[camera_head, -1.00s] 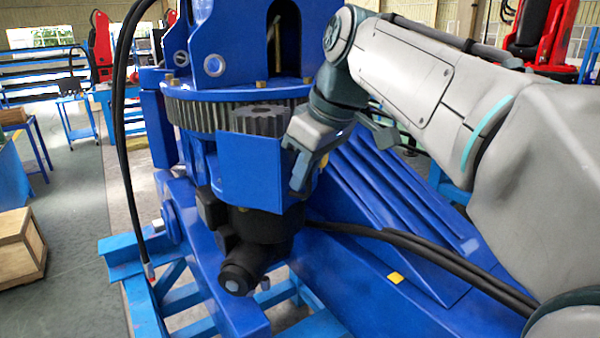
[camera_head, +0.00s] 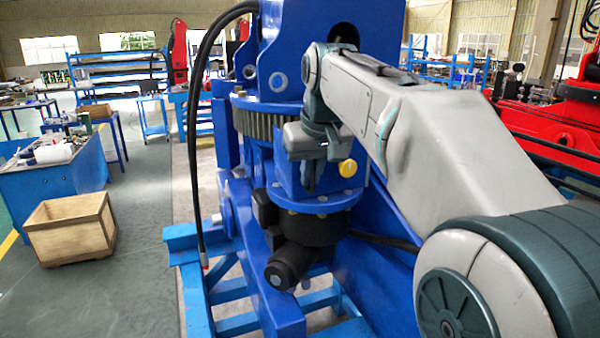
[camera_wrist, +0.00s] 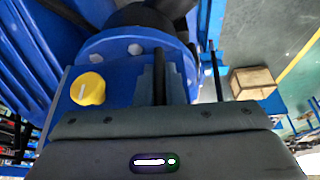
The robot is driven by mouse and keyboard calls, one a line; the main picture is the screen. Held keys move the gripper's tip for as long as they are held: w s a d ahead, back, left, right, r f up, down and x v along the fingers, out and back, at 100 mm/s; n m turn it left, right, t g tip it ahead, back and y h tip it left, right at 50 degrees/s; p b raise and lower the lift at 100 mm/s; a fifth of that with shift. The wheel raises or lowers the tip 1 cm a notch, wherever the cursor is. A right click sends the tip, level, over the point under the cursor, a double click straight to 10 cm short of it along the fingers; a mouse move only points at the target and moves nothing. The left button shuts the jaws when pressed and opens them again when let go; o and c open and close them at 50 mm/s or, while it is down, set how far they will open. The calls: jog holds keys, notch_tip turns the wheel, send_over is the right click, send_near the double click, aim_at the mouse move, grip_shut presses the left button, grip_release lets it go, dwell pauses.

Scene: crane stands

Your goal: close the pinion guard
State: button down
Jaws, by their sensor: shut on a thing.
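The blue pinion guard (camera_head: 289,184) is at the middle of the head view, below the toothed slewing ring (camera_head: 258,120). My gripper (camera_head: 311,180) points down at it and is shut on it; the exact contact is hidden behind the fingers. A round yellow knob (camera_head: 347,168) is on a blue face just right of my gripper. In the wrist view the knob (camera_wrist: 88,89) lies left of my gripper's fingers (camera_wrist: 185,75), with a pale line across it. The pinion's teeth are not visible in the head view.
A black motor (camera_head: 300,240) hangs below the guard, above a light-blue stand frame (camera_head: 220,290). A black hose (camera_head: 194,130) runs down at the left. A wooden crate (camera_head: 75,237) stands on open floor farther left.

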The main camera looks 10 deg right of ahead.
jog(key=shift+r, duration=0.1)
dwell(0.3)
jog(key=c, duration=1.8)
grip_release()
jog(key=shift+w, duration=0.2)
jog(key=shift+s, duration=0.1)
jog(key=v, duration=1.3)
jog(key=shift+r, duration=0.3)
jog(key=shift+s, duration=0.1)
jog(key=s+f, duration=0.5)
jog(key=f, duration=0.6)
jog(key=s+f+m, duration=0.1)
jog(key=s+f, duration=0.5)
jog(key=f, duration=0.6)
jog(key=s+f, duration=0.5)
jog(key=f, duration=0.6)
jog(key=shift+s+d+f+g+b, duration=0.2)
jog(key=shift+s+d+g+b, duration=0.15)
jog(key=shift+d, duration=0.1)
